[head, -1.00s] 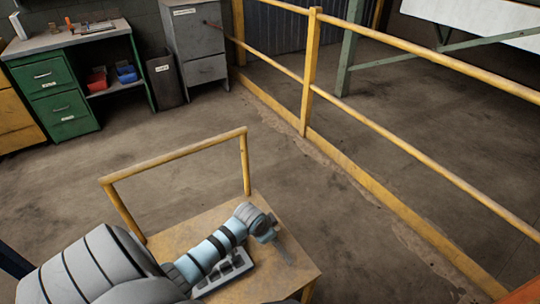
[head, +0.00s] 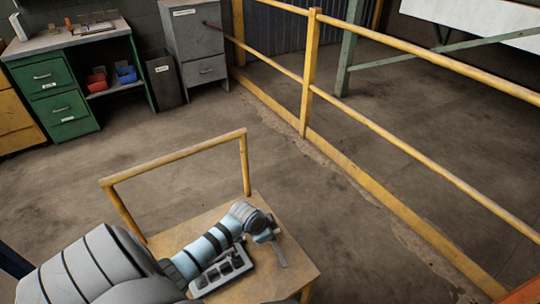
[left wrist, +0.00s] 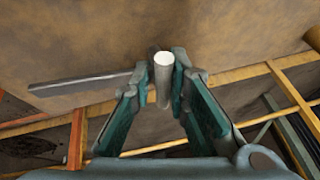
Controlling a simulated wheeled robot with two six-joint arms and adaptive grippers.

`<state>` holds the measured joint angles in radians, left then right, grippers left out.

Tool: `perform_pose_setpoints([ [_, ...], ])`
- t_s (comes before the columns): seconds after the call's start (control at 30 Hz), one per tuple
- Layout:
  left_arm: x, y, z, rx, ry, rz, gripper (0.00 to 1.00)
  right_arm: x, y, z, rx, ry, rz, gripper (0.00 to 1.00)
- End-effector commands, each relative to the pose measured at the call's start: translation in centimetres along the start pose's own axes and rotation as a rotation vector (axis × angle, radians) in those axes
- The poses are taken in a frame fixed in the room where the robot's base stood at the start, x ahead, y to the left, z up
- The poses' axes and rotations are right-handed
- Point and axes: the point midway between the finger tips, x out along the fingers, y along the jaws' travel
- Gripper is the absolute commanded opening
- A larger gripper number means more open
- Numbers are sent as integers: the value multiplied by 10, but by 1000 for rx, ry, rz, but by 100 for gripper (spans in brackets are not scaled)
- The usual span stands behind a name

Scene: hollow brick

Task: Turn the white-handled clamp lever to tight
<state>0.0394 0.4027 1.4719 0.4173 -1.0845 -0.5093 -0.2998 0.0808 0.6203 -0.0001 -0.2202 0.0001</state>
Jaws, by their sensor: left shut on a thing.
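In the left wrist view, a light cylindrical handle with a white end (left wrist: 163,76) stands between the fingertips of my left gripper (left wrist: 165,82). The fingers are shut on it, one on each side. A flat grey bar (left wrist: 82,83) extends to the left of the handle. In the head view my left gripper (head: 268,233) is over the right part of a brown-topped cart (head: 298,265). A grey bar (head: 279,255) shows just below the gripper; the handle is hidden there. My right gripper is not in view.
A grey block with dark square openings (head: 222,273) lies on the cart, partly under my left arm. The cart has a yellow rail (head: 175,155) at its back. A yellow guard rail (head: 400,150) runs along the right. A green desk (head: 62,95) stands far left. Floor between is clear.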

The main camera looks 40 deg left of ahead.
Motion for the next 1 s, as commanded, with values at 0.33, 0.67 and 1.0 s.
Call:
perform_pose_setpoints([
  [0.33, 0, -6, 0, 272, 59, 101, 0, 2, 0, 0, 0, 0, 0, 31],
  [0.67, 3, -7, -1, 556, 121, 215, 0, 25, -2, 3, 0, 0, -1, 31],
  [1.0, 4, -8, -2, 850, 185, 335, 0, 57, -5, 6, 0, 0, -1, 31],
])
